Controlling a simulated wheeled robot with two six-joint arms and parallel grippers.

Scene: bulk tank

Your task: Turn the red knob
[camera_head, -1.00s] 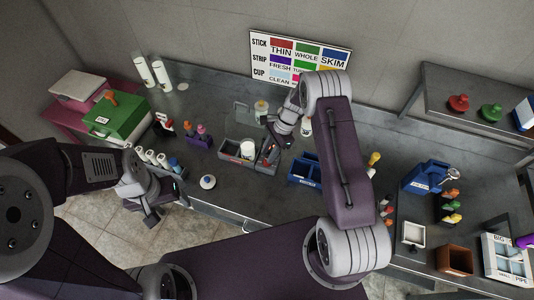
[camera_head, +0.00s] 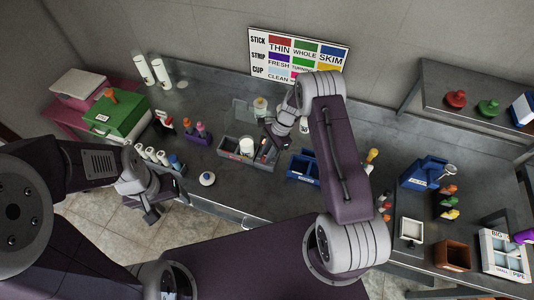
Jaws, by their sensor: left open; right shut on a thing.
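A red knob-shaped piece (camera_head: 456,99) stands on the shelf at the upper right, beside a similar green piece (camera_head: 488,109). Both are far from my grippers. My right gripper (camera_head: 267,143) is low over the right end of a grey divided tray (camera_head: 231,155). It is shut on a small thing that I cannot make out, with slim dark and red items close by. My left gripper (camera_head: 152,212) is open and empty, off the counter's front edge at the left.
A white cup (camera_head: 246,146) sits in the grey tray. A blue tray (camera_head: 300,168) is right of it, partly behind my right arm. A green box (camera_head: 118,122) is at the left. A colour chart (camera_head: 298,52) stands at the back wall. The counter's front middle is clear.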

